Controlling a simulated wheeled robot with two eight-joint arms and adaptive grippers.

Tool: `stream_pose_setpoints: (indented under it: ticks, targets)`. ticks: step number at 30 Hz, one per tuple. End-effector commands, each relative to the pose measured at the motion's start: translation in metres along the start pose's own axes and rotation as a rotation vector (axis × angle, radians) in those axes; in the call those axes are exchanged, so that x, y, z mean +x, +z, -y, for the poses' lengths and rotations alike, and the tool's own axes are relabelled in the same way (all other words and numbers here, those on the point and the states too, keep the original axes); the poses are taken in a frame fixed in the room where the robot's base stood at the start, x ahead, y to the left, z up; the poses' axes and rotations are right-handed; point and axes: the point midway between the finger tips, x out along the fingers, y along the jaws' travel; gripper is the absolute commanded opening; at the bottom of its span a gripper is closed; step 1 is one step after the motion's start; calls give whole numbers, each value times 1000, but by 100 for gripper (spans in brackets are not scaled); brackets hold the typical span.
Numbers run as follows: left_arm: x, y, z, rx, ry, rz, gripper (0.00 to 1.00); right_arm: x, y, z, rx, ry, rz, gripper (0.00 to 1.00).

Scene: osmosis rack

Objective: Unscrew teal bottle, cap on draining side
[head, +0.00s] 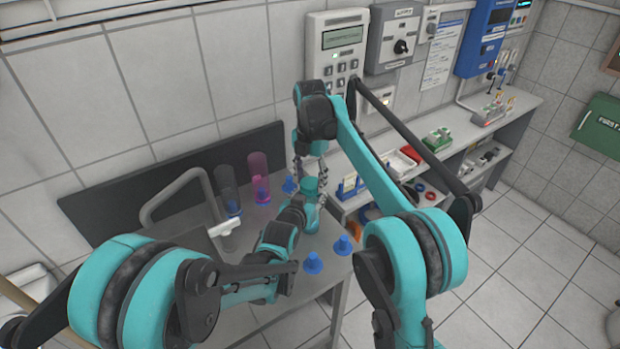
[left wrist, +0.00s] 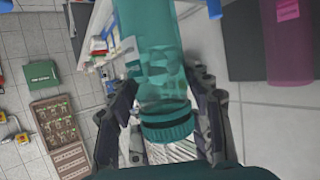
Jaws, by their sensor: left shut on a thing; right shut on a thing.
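The teal bottle (head: 309,216) stands upright near the sink's right side in the head view, partly hidden by my arms. In the left wrist view the clear teal bottle (left wrist: 160,45) runs down from the top to a ribbed teal cap (left wrist: 168,124) with a dark band. My left gripper (head: 299,207) comes in from the left and is shut on the bottle; its fingers flank it in the left wrist view (left wrist: 163,105). My right gripper (head: 310,178) points down from above and is shut around the teal cap (head: 310,184). Whether the cap has turned cannot be told.
Several blue cones (head: 313,263) stand on the counter close to the bottle. A pink tube (head: 259,178) and a grey tube (head: 228,190) stand behind, by the dark back panel. The tap (head: 175,190) is left. A lower bench with racks (head: 437,140) extends right.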

Motion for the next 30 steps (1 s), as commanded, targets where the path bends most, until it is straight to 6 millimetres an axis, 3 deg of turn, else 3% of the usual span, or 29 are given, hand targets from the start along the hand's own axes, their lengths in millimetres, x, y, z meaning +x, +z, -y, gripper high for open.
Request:
stream_pose_setpoints:
  ticks: [17,30]
  targets:
    - [0,0,0,0,-1,0,0,-2,0,0,0,-1,0,17]
    - [0,0,1,1,-1,1,0,-16,0,0,0,0,0,17]
